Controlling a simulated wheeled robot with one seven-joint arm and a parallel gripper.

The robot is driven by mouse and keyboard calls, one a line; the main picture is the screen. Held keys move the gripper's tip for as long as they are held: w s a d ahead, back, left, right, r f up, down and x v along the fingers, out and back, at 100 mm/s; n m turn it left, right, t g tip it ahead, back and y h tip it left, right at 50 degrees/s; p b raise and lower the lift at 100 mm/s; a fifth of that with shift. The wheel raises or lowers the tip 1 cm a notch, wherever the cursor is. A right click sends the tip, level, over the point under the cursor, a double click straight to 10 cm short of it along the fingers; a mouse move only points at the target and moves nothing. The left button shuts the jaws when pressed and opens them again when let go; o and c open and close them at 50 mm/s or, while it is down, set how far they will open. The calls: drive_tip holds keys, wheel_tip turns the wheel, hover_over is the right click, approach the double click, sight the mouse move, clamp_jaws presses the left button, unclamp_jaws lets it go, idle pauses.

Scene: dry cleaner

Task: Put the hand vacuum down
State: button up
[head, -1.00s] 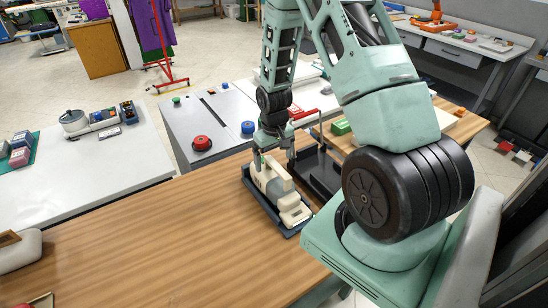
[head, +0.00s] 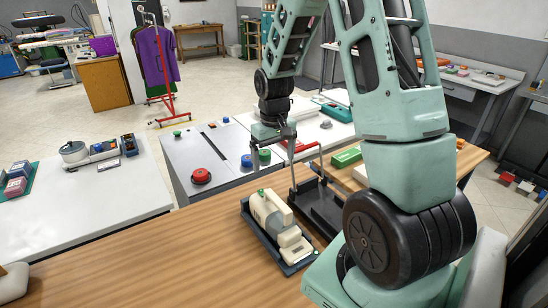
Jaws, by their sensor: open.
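The cream hand vacuum (head: 273,215) lies in a dark shallow tray (head: 254,232) on the wooden table (head: 160,258) in the head view. My gripper (head: 271,146) is above the vacuum and clear of it, open and empty. Its fingers point down and are small in the picture.
A black stand with a red-handled frame (head: 319,205) is right beside the tray. A green box (head: 346,157) lies farther right. A grey panel with a red button (head: 201,176) is behind the table. The wooden surface left of the tray is clear.

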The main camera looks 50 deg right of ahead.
drive_tip(key=s+a+r+n, duration=0.2)
drive_tip(key=a+r+n, duration=0.1)
drive_tip(key=a, duration=0.8)
drive_tip(key=s+a+r+n, duration=0.2)
drive_tip(key=a+r, duration=0.1)
drive_tip(key=a, duration=0.8)
drive_tip(key=s+a+r+n, duration=0.1)
drive_tip(key=s+a+n, duration=0.4)
drive_tip(key=s+a, duration=0.7)
drive_tip(key=s, duration=0.4)
drive_tip(key=shift+a+r+n+y, duration=0.15)
drive_tip(key=shift+r+n+y, duration=0.15)
drive_tip(key=shift+r+n, duration=0.1)
